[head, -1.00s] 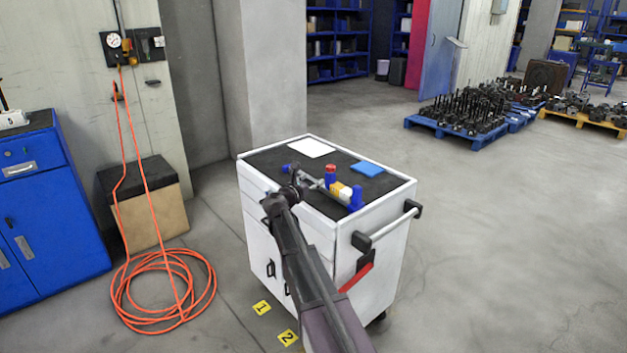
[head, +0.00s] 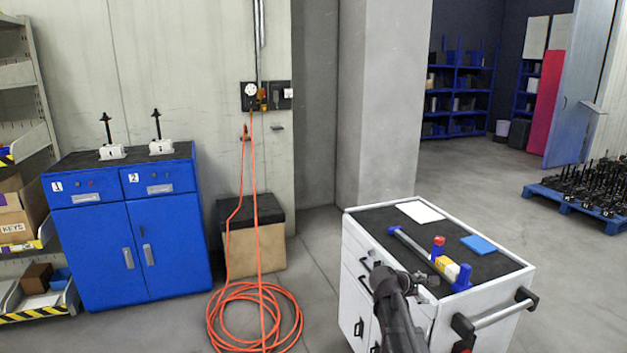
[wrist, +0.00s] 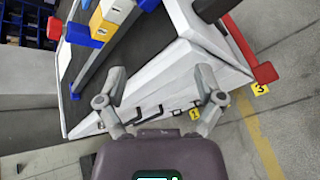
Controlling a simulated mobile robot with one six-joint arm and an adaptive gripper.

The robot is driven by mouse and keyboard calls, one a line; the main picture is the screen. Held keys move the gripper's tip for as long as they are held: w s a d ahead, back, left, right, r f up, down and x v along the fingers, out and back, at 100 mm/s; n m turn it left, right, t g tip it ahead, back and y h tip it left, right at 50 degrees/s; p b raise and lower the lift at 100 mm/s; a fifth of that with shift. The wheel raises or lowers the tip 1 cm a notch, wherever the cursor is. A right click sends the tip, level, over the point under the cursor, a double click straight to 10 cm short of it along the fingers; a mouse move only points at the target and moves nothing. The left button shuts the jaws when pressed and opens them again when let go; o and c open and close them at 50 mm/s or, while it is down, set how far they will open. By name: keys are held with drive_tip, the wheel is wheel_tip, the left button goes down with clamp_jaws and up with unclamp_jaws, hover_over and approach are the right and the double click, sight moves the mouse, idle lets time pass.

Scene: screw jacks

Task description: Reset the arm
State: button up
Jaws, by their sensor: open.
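My gripper (head: 424,284) is at the near left side of the white cart in the head view. In the wrist view its two grey fingers (wrist: 161,78) are spread apart with nothing between them, and the cart's side shows behind. My dark arm rises from the bottom edge of the head view and hides part of the cart's drawers. The white cart (head: 485,300) has a black top. A grey bar with blue ends (head: 412,243) lies on that top, beside a red-capped blue piece (head: 438,245) and a yellow and white block (head: 446,266).
A white sheet (head: 420,212) and a blue pad (head: 478,245) lie on the cart top. Two screw jacks (head: 110,150) (head: 160,146) stand on the blue cabinet (head: 110,250). An orange hose (head: 255,310) coils on the floor between cabinet and cart.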

drive_tip(key=s+a+f+m+g+y+p, duration=0.1)
drive_tip(key=s+a+m+y, duration=0.4)
drive_tip(key=s, duration=0.6)
drive_tip(key=s+a+f+m+g+y+p, duration=0.1)
drive_tip(key=s+a+m+g+y+p, duration=0.3)
drive_tip(key=s+a+m, duration=0.4)
drive_tip(key=s+a+y+p, duration=0.1)
drive_tip(key=s+a, duration=0.1)
drive_tip(key=s, duration=0.1)
drive_tip(key=shift+s+a+m+y, duration=0.3)
drive_tip(key=shift+a+m+y, duration=0.05)
drive_tip(key=shift+m+y, duration=0.05)
